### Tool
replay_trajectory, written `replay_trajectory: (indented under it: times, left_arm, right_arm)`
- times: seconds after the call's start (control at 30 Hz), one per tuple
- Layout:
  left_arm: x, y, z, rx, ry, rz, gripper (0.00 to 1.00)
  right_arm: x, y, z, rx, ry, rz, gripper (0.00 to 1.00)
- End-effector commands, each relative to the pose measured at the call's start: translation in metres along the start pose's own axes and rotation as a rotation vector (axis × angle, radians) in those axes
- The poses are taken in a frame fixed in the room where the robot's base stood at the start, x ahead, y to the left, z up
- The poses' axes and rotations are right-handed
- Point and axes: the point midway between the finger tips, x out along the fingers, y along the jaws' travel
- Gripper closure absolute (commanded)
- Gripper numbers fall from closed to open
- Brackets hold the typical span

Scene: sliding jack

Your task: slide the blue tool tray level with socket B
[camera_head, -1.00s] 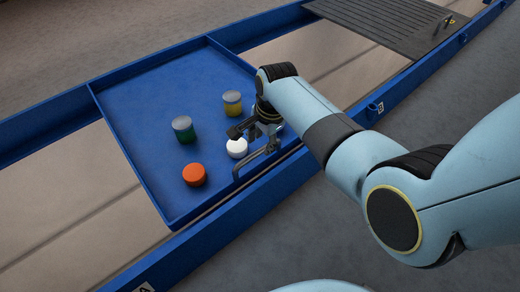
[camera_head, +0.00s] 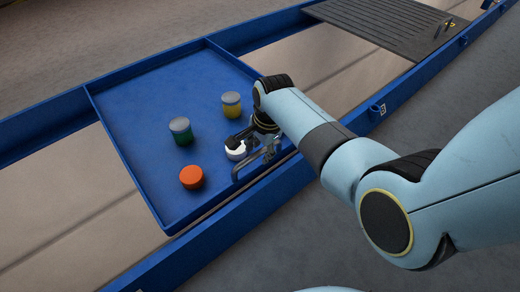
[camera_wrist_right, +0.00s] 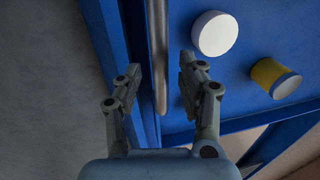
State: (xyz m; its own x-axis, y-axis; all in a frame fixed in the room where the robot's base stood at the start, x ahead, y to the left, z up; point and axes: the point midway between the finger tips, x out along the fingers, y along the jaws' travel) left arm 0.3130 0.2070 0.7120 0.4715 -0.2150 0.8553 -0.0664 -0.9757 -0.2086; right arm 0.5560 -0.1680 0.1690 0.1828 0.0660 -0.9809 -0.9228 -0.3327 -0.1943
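The blue tool tray (camera_head: 150,100) sits across a blue rail frame in the head view and carries several small jars. A grey bar handle (camera_head: 258,162) stands along its near right edge; it also shows in the right wrist view (camera_wrist_right: 158,50). My right gripper (camera_wrist_right: 160,68) is open, with one finger on each side of the handle bar and gaps visible. In the head view my right gripper (camera_head: 252,138) is at the handle, partly hidden by my arm. Socket B (camera_head: 377,110) is a ring with a small label on the near rail, right of the tray. My left gripper is not in view.
On the tray are a green jar (camera_head: 181,131), a yellow jar (camera_head: 231,105), an orange jar (camera_head: 191,176) and a white-topped jar (camera_head: 235,150), which is close to my right gripper. A dark ribbed plate (camera_head: 385,22) covers the rails' far right. The span between it and the tray is clear.

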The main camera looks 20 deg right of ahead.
Motion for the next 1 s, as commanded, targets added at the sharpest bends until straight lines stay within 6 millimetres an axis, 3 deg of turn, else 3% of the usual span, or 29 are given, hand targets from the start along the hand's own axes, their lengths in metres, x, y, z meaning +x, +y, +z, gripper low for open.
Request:
replay_trajectory:
  times: [0.2,0.5,1.0]
  left_arm:
    - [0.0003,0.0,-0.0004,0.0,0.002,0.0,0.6]
    - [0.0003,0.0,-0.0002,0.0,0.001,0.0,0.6]
    - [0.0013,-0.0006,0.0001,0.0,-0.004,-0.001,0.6]
  right_arm:
    - [-0.0003,-0.0004,0.0,0.0,0.0,-0.001,0.6]
    - [-0.0003,-0.0003,0.0,0.0,0.0,0.0,0.99]
    - [-0.001,0.0013,-0.0012,0.0,0.0,0.0,1.0]
